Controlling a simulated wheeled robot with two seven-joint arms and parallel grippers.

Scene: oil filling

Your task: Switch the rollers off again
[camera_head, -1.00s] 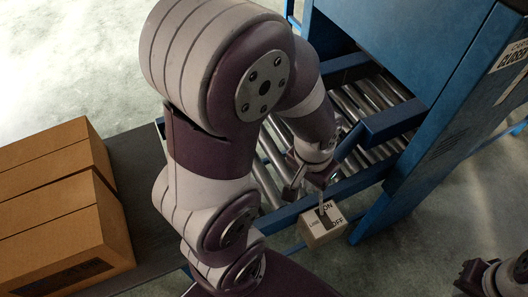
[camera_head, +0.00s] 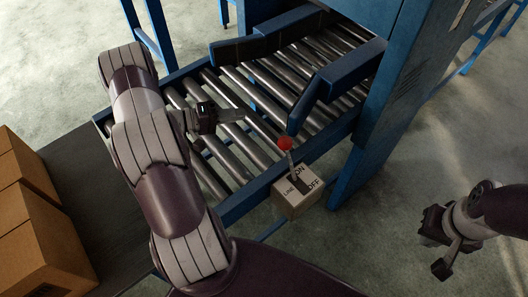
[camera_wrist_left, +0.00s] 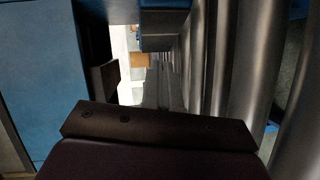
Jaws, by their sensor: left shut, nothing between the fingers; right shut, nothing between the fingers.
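The switch box (camera_head: 297,196) is pale, with ON and OFF labels on top, and is fixed at the near side of the roller conveyor. Its lever, with a red knob (camera_head: 285,144), stands up from the box and tilts toward the far left in the head view. I cannot tell surely which label it is set to. My left gripper (camera_head: 238,115) is shut and empty over the rollers, left of the knob and apart from it. My right gripper (camera_head: 438,250) is shut and empty at the right, well away from the box.
Metal rollers (camera_head: 232,144) run between blue rails, with blue guide bars (camera_head: 330,85) above them and a blue housing (camera_head: 405,70) at the right. Cardboard boxes (camera_head: 35,235) sit at the left on a dark surface. Rollers (camera_wrist_left: 245,60) also show in the left wrist view.

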